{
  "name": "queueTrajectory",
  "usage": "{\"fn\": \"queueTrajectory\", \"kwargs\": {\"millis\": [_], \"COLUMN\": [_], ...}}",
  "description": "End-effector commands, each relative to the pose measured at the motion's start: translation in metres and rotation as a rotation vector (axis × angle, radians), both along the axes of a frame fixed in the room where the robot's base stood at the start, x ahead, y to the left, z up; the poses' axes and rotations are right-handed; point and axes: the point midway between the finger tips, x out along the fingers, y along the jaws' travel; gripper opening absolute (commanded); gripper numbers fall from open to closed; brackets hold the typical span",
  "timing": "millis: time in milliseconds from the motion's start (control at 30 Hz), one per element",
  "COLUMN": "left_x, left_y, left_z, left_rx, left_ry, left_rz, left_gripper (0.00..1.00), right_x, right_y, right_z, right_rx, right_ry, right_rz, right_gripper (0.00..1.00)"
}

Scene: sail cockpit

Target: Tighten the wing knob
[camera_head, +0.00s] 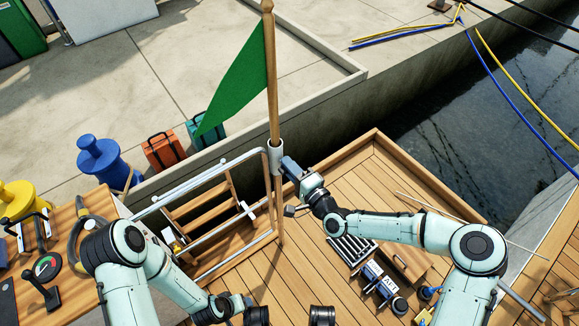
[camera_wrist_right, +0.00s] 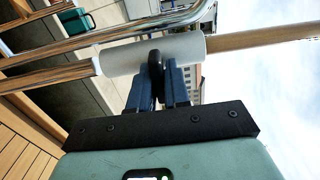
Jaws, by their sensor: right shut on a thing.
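The wing knob (camera_wrist_right: 155,64) is a small dark piece on the side of a white sleeve (camera_wrist_right: 170,52) in the right wrist view. The sleeve also shows in the head view (camera_head: 276,157), around the foot of the wooden flagpole (camera_head: 270,75) at the rail. My right gripper (camera_head: 285,166) is at the sleeve's right side. In the right wrist view its blue fingers (camera_wrist_right: 157,88) are shut on the knob, one on each side. The knob is hidden in the head view. My left arm reaches to the bottom edge; its fingers do not show.
A green flag (camera_head: 238,88) hangs from the pole. A metal rail (camera_head: 205,178) and a wooden ladder (camera_head: 198,207) stand left of it. A helm panel (camera_head: 60,250) is at the left. Wooden deck (camera_head: 330,285) lies below, with a vent and small gear at right.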

Motion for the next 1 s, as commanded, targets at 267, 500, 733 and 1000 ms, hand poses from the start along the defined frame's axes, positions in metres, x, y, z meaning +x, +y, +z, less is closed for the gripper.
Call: {"fn": "queueTrajectory", "kwargs": {"millis": [267,500,733,1000], "left_x": [0.0,0.0,0.0,-0.007], "left_y": [0.0,0.0,0.0,-0.004], "left_z": [0.0,0.0,0.0,0.007], "left_rx": [0.0,0.0,0.0,-0.009], "left_ry": [-0.001,-0.001,0.0,0.017], "left_rz": [0.0,0.0,0.0,-0.008], "left_gripper": [0.59,0.59,0.59,0.59], "right_x": [0.0,0.0,0.0,-0.023], "right_y": [-0.001,-0.001,-0.001,-0.018], "right_z": [0.0,0.0,0.0,0.001], "right_rx": [0.007,0.007,0.006,0.003], "right_ry": [0.005,0.005,0.004,0.006], "right_rz": [-0.003,-0.003,-0.002,-0.004], "right_gripper": [0.0,0.37,0.37,0.37]}}
